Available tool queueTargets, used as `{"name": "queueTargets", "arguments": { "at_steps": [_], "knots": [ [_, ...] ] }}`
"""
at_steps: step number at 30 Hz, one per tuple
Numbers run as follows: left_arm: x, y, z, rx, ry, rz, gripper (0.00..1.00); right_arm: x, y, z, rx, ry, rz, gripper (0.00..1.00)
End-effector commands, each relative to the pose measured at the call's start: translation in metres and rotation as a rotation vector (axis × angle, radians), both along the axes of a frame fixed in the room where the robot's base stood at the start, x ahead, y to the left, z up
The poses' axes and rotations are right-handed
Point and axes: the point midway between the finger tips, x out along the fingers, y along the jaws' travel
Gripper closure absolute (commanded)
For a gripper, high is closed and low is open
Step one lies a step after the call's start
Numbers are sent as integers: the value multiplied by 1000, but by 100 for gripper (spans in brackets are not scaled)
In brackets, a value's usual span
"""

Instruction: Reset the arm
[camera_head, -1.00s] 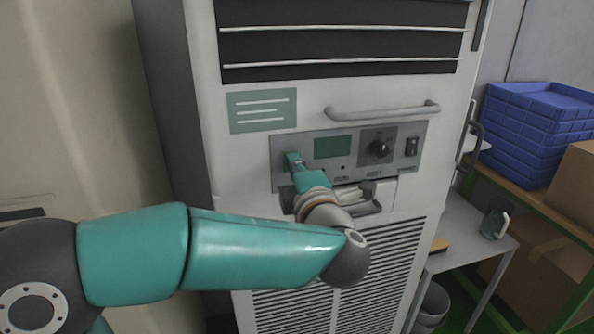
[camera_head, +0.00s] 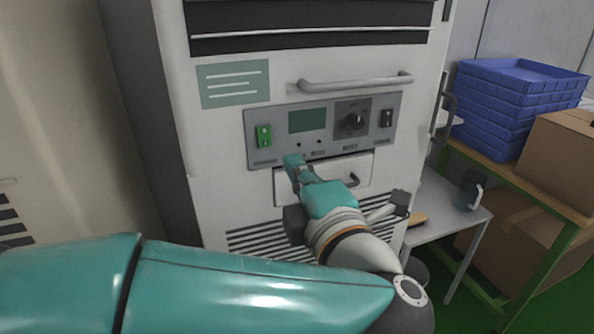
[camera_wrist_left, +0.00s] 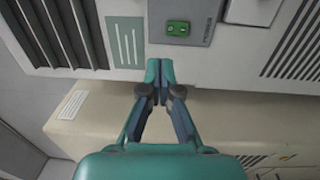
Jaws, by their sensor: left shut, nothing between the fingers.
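My left arm comes in from the left across the lower part of the head view. Its gripper (camera_head: 294,163) is in front of the machine's control panel (camera_head: 279,131), just below and right of a green switch (camera_head: 264,136). In the left wrist view the gripper (camera_wrist_left: 159,71) has its fingertips together with nothing between them. The green switch (camera_wrist_left: 178,28) shows there beyond the fingertips, apart from them. My right gripper is not in view.
The machine (camera_head: 215,160) has a long handle (camera_head: 356,82), a dark knob (camera_head: 353,121) and a black switch (camera_head: 386,118). A small table (camera_head: 440,206) holds a mug (camera_head: 468,192).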

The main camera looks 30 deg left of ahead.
Motion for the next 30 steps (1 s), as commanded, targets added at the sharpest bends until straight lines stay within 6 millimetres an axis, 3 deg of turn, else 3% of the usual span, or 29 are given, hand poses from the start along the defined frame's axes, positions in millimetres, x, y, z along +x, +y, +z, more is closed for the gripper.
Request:
{"name": "queueTargets", "arguments": {
  "at_steps": [15, 20, 23, 25, 27, 30],
  "knots": [
    [1, -1, 0, 3, 2, -2, 100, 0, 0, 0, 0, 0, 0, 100],
    [24, -7, -11, 77, 48, -53, 100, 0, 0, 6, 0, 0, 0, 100],
    [58, -17, -36, 191, 136, -144, 100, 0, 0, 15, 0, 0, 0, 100],
    [87, -26, -67, 289, 233, -239, 100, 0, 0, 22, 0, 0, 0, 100],
    [112, -34, -110, 385, 357, -353, 100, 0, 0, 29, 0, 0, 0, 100],
    [132, -43, -184, 496, 554, -533, 100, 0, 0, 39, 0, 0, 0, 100]
  ]
}}
